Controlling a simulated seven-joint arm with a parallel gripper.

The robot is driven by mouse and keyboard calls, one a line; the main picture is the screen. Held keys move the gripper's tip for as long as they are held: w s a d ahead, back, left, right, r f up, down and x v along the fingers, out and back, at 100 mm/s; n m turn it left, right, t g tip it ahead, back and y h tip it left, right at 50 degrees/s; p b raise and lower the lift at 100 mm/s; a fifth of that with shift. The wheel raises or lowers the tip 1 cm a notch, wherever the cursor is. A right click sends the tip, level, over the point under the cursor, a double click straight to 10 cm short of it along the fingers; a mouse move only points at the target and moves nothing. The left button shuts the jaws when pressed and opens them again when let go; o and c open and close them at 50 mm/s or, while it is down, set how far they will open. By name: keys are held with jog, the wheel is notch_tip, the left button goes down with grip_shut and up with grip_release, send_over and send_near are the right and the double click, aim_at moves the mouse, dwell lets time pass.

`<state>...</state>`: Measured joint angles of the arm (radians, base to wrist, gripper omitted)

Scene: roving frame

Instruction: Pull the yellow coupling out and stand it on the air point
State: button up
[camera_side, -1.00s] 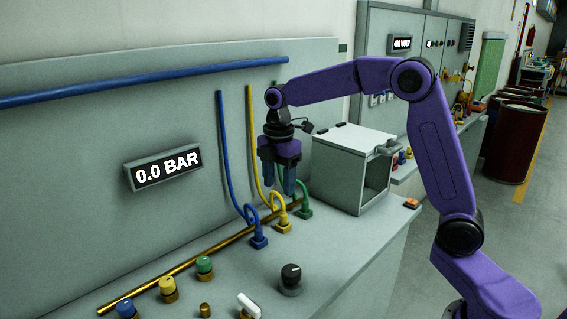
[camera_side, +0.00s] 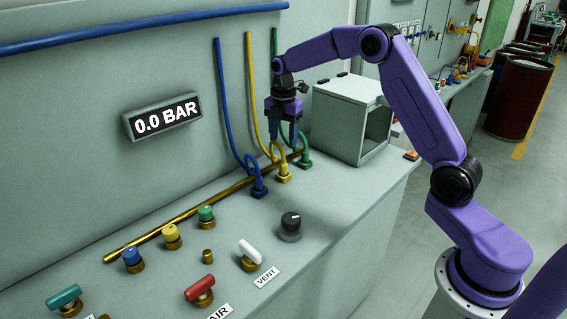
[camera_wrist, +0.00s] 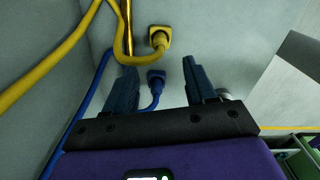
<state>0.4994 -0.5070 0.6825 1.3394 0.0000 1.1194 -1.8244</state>
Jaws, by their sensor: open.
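The yellow coupling (camera_side: 283,174) sits on the bench top at the end of a looped yellow hose, between the blue coupling (camera_side: 258,187) and the green coupling (camera_side: 304,160). My gripper (camera_side: 286,141) is open and empty above and slightly behind the yellow coupling, pointing down. In the wrist view the yellow coupling (camera_wrist: 160,39) lies beyond the fingertips, with the blue coupling (camera_wrist: 155,76) between the fingers in the picture. A small bare brass stub (camera_side: 207,255) stands on the bench near an AIR label (camera_side: 219,312); I cannot tell whether it is the air point.
A brass pipe (camera_side: 190,215) runs along the bench behind the couplings. An open-fronted grey box (camera_side: 340,112) stands right of my gripper. Blue, yellow and green capped fittings, a red valve handle (camera_side: 199,288), white handle (camera_side: 248,250) and black knob (camera_side: 290,223) occupy the front. The display (camera_side: 163,117) reads 0.0 BAR.

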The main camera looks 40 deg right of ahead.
aim_at(284, 161)
notch_tip(284, 161, down, 10)
jog(key=shift+f, duration=0.25)
jog(key=shift+c, duration=0.4)
grip_shut()
jog(key=shift+r, duration=0.2)
jog(key=shift+r, duration=2.15)
